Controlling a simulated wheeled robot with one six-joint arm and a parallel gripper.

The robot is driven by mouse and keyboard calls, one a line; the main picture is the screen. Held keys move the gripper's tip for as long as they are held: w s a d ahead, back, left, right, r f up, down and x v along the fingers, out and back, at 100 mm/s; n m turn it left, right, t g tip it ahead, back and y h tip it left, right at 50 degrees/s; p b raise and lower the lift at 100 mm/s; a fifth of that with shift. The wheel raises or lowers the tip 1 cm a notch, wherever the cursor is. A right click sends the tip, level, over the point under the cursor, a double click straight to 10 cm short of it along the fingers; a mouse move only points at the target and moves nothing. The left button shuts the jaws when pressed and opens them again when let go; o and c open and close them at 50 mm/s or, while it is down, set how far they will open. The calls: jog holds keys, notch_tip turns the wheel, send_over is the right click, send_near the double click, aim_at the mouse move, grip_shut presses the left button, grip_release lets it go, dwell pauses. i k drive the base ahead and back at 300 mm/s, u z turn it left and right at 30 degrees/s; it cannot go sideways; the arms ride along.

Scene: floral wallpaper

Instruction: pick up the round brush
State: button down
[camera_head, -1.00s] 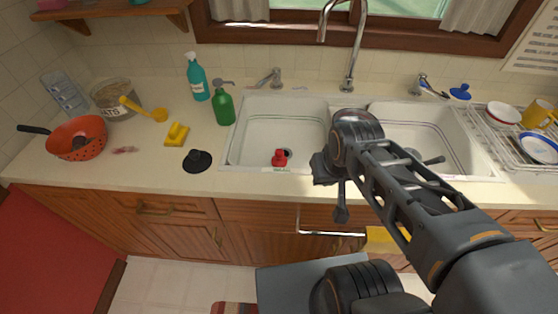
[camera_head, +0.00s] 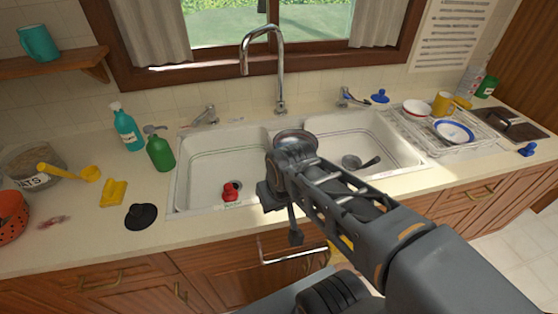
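No item is clearly recognisable as the round brush. A small blue knob-topped item (camera_head: 380,97) behind the right basin could be it, but it is too small to tell. Another small blue item (camera_head: 528,149) lies on the counter right of the dish rack. My gripper (camera_head: 282,208) is over the front edge of the double sink (camera_head: 180,198), near the divider, well apart from both blue items. It is seen from behind, and its fingertips are mostly hidden, so its opening is unclear.
A chrome faucet (camera_head: 280,68) rises behind the sink. A dish rack (camera_head: 438,141) holds plates and cups on the right. Green (camera_head: 160,153) and teal (camera_head: 127,130) bottles, a yellow item (camera_head: 112,193) and a black item (camera_head: 140,215) stand left. A red item (camera_head: 230,192) is in the left basin.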

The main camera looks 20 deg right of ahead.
aim_at(230, 194)
jog(key=k, duration=1)
jog(key=u, duration=1.85)
jog(key=i, duration=1.3)
jog(key=z, duration=2.3)
jog(key=i, duration=0.5)
jog(key=u, duration=0.1)
